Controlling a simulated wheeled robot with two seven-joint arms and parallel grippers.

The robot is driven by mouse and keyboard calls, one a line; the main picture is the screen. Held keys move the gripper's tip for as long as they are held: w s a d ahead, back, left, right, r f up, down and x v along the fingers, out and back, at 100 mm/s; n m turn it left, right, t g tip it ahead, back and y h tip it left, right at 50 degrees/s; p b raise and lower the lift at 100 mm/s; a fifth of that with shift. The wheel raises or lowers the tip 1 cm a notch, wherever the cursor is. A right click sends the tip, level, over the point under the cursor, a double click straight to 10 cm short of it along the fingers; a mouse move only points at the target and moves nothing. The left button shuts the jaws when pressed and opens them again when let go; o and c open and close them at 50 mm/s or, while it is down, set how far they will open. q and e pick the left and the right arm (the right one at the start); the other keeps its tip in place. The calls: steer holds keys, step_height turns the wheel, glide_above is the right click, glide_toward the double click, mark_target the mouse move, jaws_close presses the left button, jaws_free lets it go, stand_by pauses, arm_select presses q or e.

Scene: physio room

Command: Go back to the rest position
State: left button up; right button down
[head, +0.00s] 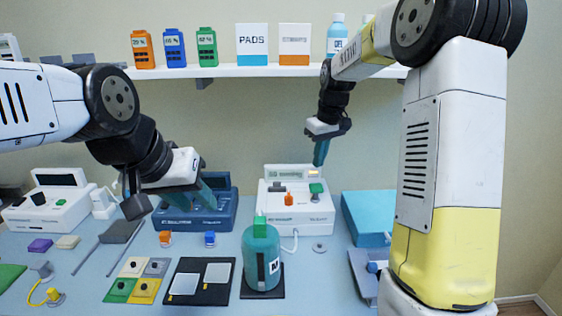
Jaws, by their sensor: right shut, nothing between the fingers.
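My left gripper (193,199) comes in from the left and hangs in front of the dark blue device (222,215). Its two teal fingers are apart with nothing seen between them, and it covers part of that device. My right gripper (320,156) points down by the top right of the white device (300,212). Its teal fingers are together and empty. Whether it touches the device I cannot tell.
A teal bottle (260,262) with a green cap stands on a dark pad at the front middle. A black tray with two white pads (200,282) lies left of it. A blue box (367,218) is at right. A shelf (230,71) with several small units runs along the wall.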

steer(key=s+d+r+m+t, duration=0.1)
steer(key=s+r, duration=0.3)
steer(key=s, duration=0.4)
steer(key=s+r+m+t, duration=0.15)
steer(key=s+r, duration=0.25)
steer(key=s, duration=0.4)
steer(key=s+f+m+t+y, duration=0.1)
steer(key=s+f+m, duration=0.1)
steer(key=s, duration=1.1)
steer(key=shift+d+f+m+t, duration=0.15)
steer(key=shift+m+t, duration=0.2)
